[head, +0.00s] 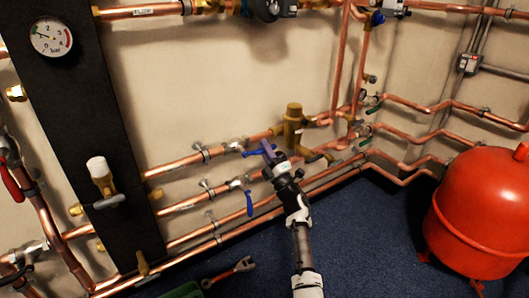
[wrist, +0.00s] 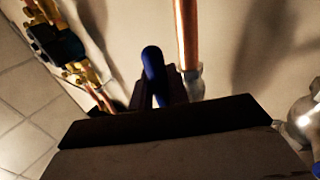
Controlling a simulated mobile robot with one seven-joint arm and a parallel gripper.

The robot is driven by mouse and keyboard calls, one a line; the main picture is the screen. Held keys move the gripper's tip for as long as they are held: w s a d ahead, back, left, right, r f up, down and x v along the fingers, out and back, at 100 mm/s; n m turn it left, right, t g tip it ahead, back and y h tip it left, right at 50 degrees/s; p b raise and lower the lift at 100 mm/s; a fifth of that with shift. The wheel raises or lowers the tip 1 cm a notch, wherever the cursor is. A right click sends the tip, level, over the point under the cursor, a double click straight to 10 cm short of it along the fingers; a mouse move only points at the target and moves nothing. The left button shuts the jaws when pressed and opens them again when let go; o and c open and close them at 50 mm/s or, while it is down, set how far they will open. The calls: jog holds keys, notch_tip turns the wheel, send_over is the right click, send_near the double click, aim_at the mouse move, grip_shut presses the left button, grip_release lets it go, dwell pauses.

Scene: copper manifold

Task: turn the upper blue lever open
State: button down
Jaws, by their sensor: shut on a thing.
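The upper blue lever (head: 251,153) is on a valve of the upper copper pipe, near the middle of the head view. My gripper (head: 267,150) reaches it from the lower right and is shut on it. The lever slants close to the line of its pipe, though the jaws hide part of it. In the wrist view the rounded blue lever end (wrist: 152,68) stands up between the dark fingers (wrist: 160,95). A lower blue lever (head: 249,204) hangs down across the pipe below, apart from my gripper.
A brass fitting (head: 293,122) stands just beyond my gripper on the right. A black panel (head: 85,120) with a gauge (head: 51,37) is at the left. A red tank (head: 484,212) stands at the right. A wrench (head: 230,272) lies on the blue floor.

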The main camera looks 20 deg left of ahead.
jog(key=shift+w+d, duration=0.1)
jog(key=shift+d, duration=0.05)
jog(key=c, duration=1.4)
grip_release()
jog(key=shift+f, duration=0.1)
